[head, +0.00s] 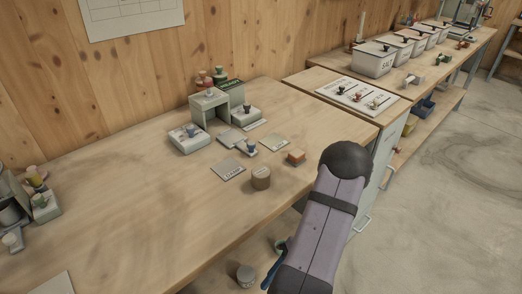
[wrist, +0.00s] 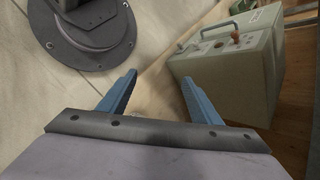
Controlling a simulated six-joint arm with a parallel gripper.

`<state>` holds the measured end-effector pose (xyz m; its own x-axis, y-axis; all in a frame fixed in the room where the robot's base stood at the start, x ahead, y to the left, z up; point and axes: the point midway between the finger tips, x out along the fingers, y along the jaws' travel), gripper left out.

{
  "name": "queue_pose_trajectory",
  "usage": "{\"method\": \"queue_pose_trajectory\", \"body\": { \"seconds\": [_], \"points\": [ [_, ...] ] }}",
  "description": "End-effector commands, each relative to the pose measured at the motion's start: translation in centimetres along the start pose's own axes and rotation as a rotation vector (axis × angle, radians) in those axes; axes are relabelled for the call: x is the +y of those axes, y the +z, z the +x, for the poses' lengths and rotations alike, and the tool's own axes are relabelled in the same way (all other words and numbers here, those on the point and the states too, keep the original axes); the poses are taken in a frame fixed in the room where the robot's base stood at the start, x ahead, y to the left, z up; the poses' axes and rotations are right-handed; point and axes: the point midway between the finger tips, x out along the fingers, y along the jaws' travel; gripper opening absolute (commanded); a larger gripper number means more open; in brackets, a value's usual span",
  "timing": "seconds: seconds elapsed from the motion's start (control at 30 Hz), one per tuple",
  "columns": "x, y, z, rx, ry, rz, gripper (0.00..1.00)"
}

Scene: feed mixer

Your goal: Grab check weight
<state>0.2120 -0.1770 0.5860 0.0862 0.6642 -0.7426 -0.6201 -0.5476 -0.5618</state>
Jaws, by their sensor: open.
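I cannot tell for sure which object is the check weight. Candidates in the head view are a small dark-blue knobbed piece (head: 250,147) on a little plate near the middle of the bench and another dark knobbed piece (head: 191,132) on a pale flat box. My gripper (wrist: 159,75) is open in the wrist view, its two blue fingers apart with nothing between them. In the head view, part of a blue finger shows at the bottom, near the bench's front edge and away from both pieces.
A brown round tin (head: 261,178), a red-topped block (head: 295,157) and a label card (head: 228,170) sit on the bench (head: 130,220). A grey cylinder (head: 246,276) is low at the front. The wrist view shows a grey-green handled box (wrist: 230,75) at right. The bench's left middle is clear.

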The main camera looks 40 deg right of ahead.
Motion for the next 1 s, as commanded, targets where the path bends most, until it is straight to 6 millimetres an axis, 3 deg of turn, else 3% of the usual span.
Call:
{"method": "queue_pose_trajectory", "body": {
  "seconds": [0.03,0.1,0.4,0.67,0.9,1.0],
  "points": [
    [-2.2,1.9,-1.8,-0.034,-0.074,0.007,0.58],
    [-4.4,3.7,-3.0,-0.08,-0.182,0.007,0.58],
    [-13.8,10.3,-10.4,-0.213,-0.668,0.002,0.58],
    [-22.5,14.7,-16.6,-0.37,-1.033,0.138,0.58],
    [-30.2,17.8,-21.3,-0.592,-1.281,0.403,0.58],
    [-33.0,18.3,-23.3,-0.66,-1.394,0.547,0.58]
  ]
}}
